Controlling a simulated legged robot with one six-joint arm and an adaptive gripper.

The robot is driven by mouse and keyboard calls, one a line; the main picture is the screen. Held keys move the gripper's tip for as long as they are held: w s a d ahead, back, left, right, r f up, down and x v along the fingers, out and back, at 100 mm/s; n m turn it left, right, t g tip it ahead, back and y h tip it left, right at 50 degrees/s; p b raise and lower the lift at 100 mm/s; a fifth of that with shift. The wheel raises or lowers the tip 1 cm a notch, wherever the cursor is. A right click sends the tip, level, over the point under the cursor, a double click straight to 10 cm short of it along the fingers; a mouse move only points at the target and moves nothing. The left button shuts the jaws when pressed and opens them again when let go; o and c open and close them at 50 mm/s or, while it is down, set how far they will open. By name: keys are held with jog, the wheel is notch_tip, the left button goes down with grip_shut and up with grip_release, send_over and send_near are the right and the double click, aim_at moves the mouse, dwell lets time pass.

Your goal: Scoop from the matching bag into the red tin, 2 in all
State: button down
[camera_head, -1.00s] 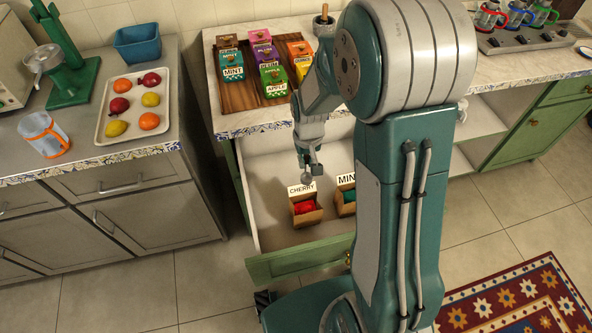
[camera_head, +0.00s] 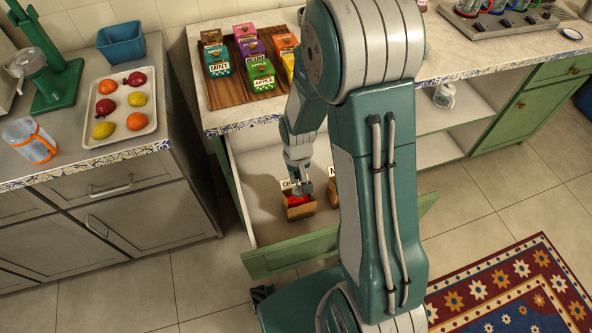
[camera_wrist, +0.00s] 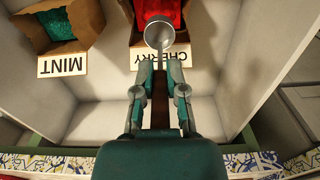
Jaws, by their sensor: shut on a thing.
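My gripper (camera_wrist: 161,78) is shut on the handle of a metal scoop (camera_wrist: 159,36). The scoop's round bowl is over the near edge of the open brown cherry bag (camera_wrist: 139,34), in front of its red contents (camera_wrist: 160,8); whether it touches them I cannot tell. In the head view my gripper (camera_head: 299,178) is low in the open drawer at the cherry bag (camera_head: 301,211), covering part of its label. The mint bag (camera_wrist: 86,14), with green contents, stands beside it. I cannot pick out a red tin among the tins on the counter.
The open drawer (camera_head: 262,168) has bare floor left of the bags. On the counter above, a wooden tray (camera_head: 226,96) holds several coloured tins, including green apple (camera_head: 261,75) and teal mint (camera_head: 218,63). A fruit tray (camera_head: 143,92) is on the left counter.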

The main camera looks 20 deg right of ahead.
aim_at(298, 186)
jog(key=shift+d+f, duration=0.25)
jog(key=shift+f, duration=0.5)
jog(key=shift+a+f, duration=0.15)
jog(key=shift+f, duration=0.65)
jog(key=shift+a+f, duration=0.1)
jog(key=shift+f, duration=0.7)
jog(key=shift+d+f, duration=0.15)
jog(key=shift+f, duration=0.8)
jog(key=shift+r, duration=0.1)
jog(key=shift+r, duration=4.75)
